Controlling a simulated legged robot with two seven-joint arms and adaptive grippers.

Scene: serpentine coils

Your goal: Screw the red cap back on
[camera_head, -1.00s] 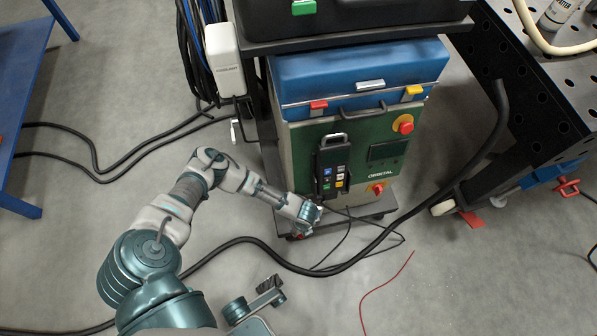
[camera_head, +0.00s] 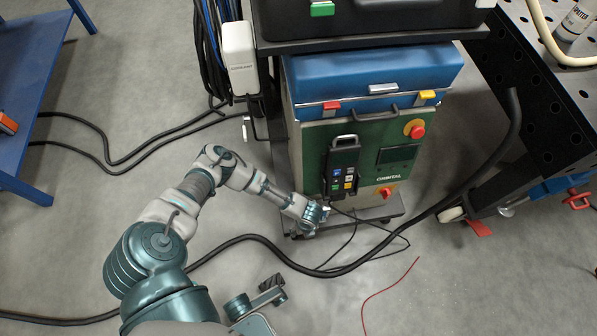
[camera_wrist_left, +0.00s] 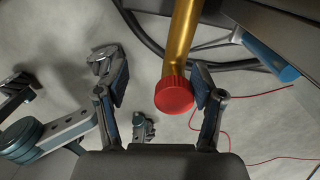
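The red cap (camera_wrist_left: 174,95) is at the near end of a gold pipe (camera_wrist_left: 182,40) in the left wrist view. I cannot tell how far it is screwed on. My left gripper (camera_wrist_left: 160,90) is open, with its two fingers apart on either side of the cap. The cap appears closer to the right-hand finger, with no clear contact. In the head view my left gripper (camera_head: 320,214) is low at the front of the cart. The cap and pipe cannot be made out there.
The cart carries a green-fronted machine (camera_head: 400,170) under a blue case (camera_head: 375,75). A thick black cable (camera_head: 300,268) crosses the floor before it. A thin red cord (camera_head: 390,288) lies to the right. A perforated table (camera_head: 545,100) stands right, a blue bench (camera_head: 30,120) left.

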